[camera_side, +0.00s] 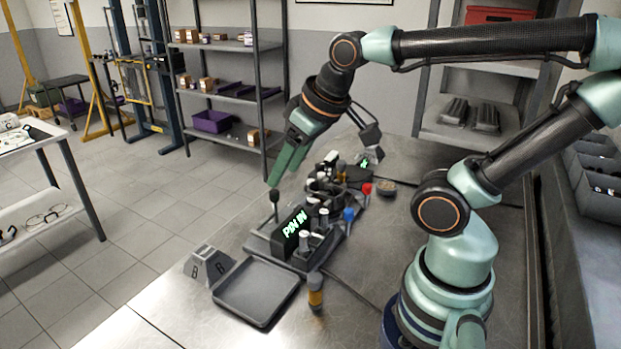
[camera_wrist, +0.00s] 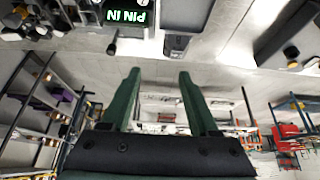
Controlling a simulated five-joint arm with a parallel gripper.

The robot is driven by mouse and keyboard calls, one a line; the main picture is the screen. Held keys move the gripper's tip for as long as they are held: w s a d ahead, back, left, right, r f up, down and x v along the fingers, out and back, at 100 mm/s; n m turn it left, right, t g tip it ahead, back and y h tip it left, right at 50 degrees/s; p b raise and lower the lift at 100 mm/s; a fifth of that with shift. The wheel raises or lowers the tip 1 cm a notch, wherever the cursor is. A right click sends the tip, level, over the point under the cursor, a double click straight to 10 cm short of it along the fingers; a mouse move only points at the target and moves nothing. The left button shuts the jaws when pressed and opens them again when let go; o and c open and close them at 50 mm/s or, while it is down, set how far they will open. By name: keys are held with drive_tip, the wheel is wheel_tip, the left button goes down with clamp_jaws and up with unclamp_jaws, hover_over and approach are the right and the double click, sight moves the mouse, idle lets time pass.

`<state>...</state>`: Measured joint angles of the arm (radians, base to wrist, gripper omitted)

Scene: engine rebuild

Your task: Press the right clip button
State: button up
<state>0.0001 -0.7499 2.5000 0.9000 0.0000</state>
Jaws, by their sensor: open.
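My gripper (camera_side: 274,180) is open and empty in the side view, held in the air above the far left side of the engine fixture. In the wrist view my gripper (camera_wrist: 159,74) shows two green fingers spread apart with nothing between them. The fixture has a black display (camera_side: 293,227) reading "PIN IN"; the display (camera_wrist: 128,14) is upside down in the wrist view. A small grey sloped box (camera_side: 209,265) with two dark marks stands left of the fixture. Another small grey box (camera_side: 369,158) with a green light stands behind. I cannot tell which part is the right clip button.
A grey tray (camera_side: 257,291) lies in front of the fixture. A black-knobbed stalk (camera_side: 274,203) rises at its left. Blue (camera_side: 348,215) and red (camera_side: 366,189) knobs stand on its right. An orange and grey cylinder (camera_side: 315,291) stands near the tray. The front right bench is clear.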

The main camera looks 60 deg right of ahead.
clamp_jaws()
idle(1.6)
